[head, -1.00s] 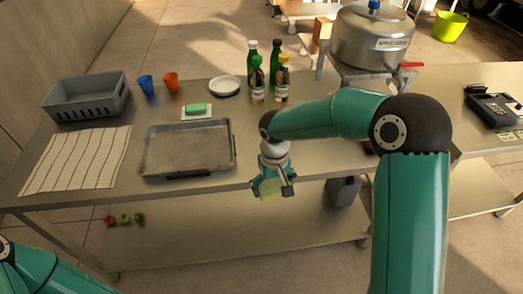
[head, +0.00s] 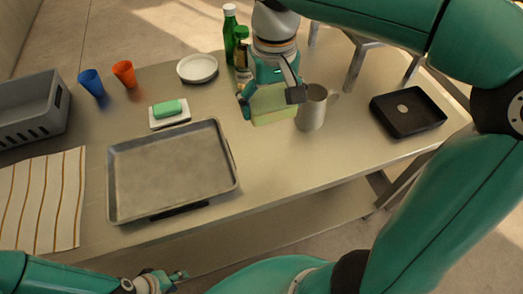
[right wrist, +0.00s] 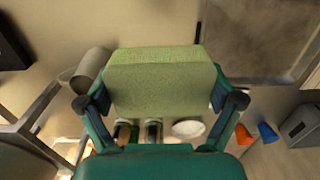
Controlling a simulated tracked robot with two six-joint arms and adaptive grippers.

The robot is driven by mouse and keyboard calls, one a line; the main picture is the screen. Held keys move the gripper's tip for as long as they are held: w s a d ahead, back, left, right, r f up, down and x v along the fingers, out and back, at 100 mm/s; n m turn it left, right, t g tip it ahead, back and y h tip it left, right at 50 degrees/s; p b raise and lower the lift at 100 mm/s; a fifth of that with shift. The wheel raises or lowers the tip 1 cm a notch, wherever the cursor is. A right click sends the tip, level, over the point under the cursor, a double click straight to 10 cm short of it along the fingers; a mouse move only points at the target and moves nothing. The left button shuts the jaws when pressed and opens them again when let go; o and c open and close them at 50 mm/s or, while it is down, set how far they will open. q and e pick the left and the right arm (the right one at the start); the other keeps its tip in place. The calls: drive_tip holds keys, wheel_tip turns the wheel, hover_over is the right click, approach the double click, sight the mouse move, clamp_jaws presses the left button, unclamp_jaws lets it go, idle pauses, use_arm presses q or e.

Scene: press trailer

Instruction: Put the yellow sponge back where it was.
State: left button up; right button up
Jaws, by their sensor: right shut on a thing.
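The yellow sponge (head: 273,106), a pale yellow-green block, is held in my right gripper (head: 270,98) above the steel table (head: 275,168). In the right wrist view the sponge (right wrist: 158,85) sits between the two fingers of the right gripper (right wrist: 162,103), which touch its sides. Part of its back is hidden by the gripper in the head view. My left gripper (head: 165,281) is low at the bottom of the head view, in front of the table; its fingers are too small to judge.
A grey mug (head: 312,108) stands close right of the sponge, a black tray (head: 407,111) further right. Green bottles (head: 231,30) and a white plate (head: 197,68) are behind. A baking tray (head: 172,172), green block on a white dish (head: 168,111), cups and striped cloth (head: 40,200) lie left.

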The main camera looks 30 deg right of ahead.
sight(269, 164)
wheel_tip(269, 164, down, 20)
drive_tip(key=shift+d+r+b, duration=0.1)
drive_tip(key=shift+r+b, duration=0.15)
drive_tip(key=shift+b, duration=0.15)
drive_tip(key=shift+s, duration=0.1)
drive_tip(key=shift+f, duration=0.1)
drive_tip(key=o, duration=1.1)
drive_tip(key=shift+o, duration=0.2)
